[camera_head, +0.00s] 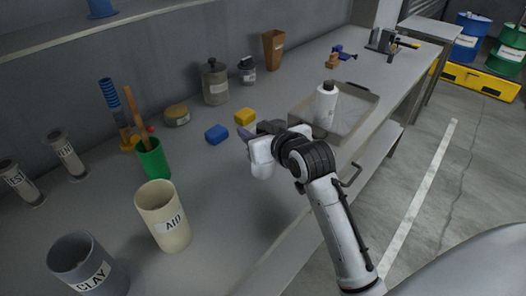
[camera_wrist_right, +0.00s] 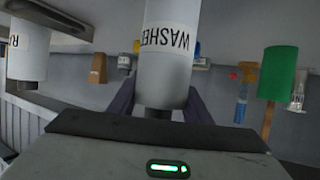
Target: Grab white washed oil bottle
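The white bottle with a dark cap and a label reading "WASHE…" (camera_wrist_right: 166,50) fills the middle of the right wrist view, which is upside down. My right gripper (camera_wrist_right: 160,106) has a purple finger on each side of its shoulder, shut on it. In the head view my right gripper (camera_head: 250,134) is over the bench, left of the tray. The white shape under it (camera_head: 262,162) appears to be the same bottle, partly hidden by the gripper. My left gripper is out of view.
A second white bottle (camera_head: 325,106) stands in the grey tray (camera_head: 363,112); its label starts with "R" in the wrist view (camera_wrist_right: 27,50). A green cup (camera_head: 153,160) and a cream AID container (camera_head: 163,216) stand left.

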